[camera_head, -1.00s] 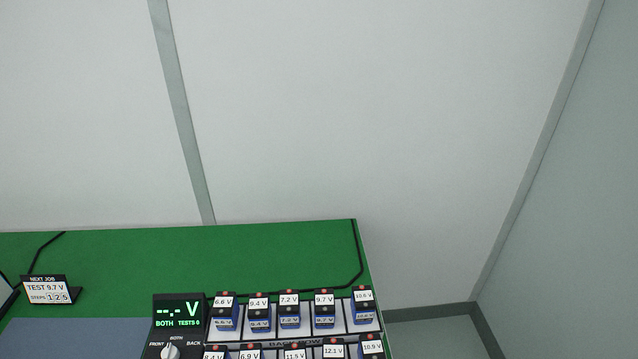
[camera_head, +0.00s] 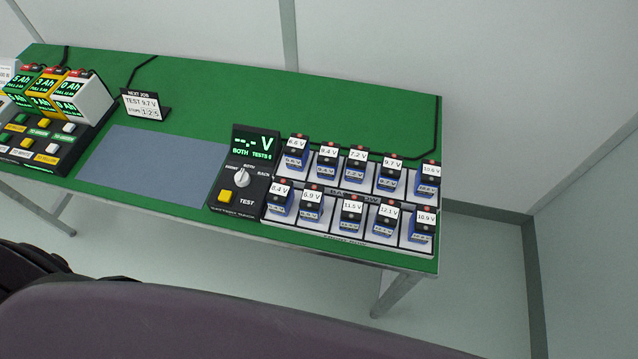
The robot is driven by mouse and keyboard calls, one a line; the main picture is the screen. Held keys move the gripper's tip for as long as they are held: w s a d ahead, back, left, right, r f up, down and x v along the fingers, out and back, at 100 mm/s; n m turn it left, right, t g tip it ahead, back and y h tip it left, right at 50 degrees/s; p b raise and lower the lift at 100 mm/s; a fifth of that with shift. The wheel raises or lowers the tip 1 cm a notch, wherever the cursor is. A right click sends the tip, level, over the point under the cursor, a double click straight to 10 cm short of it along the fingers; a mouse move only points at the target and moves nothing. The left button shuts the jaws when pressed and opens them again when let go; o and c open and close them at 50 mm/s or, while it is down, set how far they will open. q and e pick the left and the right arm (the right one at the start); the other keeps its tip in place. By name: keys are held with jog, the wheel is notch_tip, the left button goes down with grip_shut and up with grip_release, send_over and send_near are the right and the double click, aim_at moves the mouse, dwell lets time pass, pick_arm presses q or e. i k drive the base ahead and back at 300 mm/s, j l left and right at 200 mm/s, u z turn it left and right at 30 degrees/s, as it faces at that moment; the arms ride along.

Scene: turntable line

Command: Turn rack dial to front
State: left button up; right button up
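The rack dial is a white knob (camera_head: 242,177) on the black tester panel (camera_head: 222,208), with FRONT marked to its left, BOTH above and BACK to its right. The display (camera_head: 256,143) above it reads "--.- V" and "BOTH". A yellow TEST button (camera_head: 225,196) sits below the dial. The battery rack (camera_head: 428,246) stands right of the panel, with several labelled batteries in a back row and a front row. Neither gripper is in view, and nothing touches the dial.
A NEXT JOB sign (camera_head: 146,105) reading TEST 9.7 V stands on the green table (camera_head: 220,85). A grey-blue mat (camera_head: 150,165) lies bare left of the panel. A charger (camera_head: 90,100) with coloured buttons stands at the far left. A dark rounded shape crosses the bottom.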

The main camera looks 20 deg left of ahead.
aim_at(242, 178)
jog(key=i+j+u, duration=0.15)
jog(key=u, duration=0.9)
